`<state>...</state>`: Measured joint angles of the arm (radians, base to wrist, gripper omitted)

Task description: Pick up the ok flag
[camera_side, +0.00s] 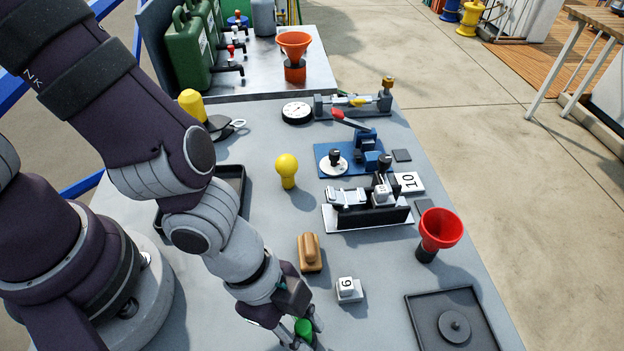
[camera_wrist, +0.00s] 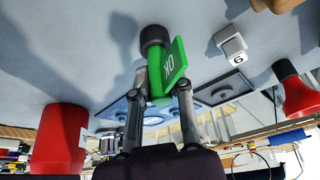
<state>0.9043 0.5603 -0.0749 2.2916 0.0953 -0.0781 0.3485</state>
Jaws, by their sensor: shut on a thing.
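The ok flag (camera_wrist: 173,66) is green with "OK" lettering and has a dark round base (camera_wrist: 153,37). In the wrist view it stands between the two fingers of my gripper (camera_wrist: 168,98), which are shut on its green part. In the side view my gripper (camera_side: 303,333) is at the bottom edge of the picture, with a green piece of the flag (camera_side: 303,327) between the fingers. The flag's lower part is hidden or cut off in the side view. I cannot tell whether its base touches the table.
A block marked 6 (camera_side: 347,290) and a wooden-coloured block (camera_side: 309,252) are close to my gripper. A black tray (camera_side: 420,318) and a red funnel (camera_side: 440,229) stand to the right. A red container (camera_wrist: 60,138) shows in the wrist view. The table (camera_side: 262,215) is bare behind my wrist.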

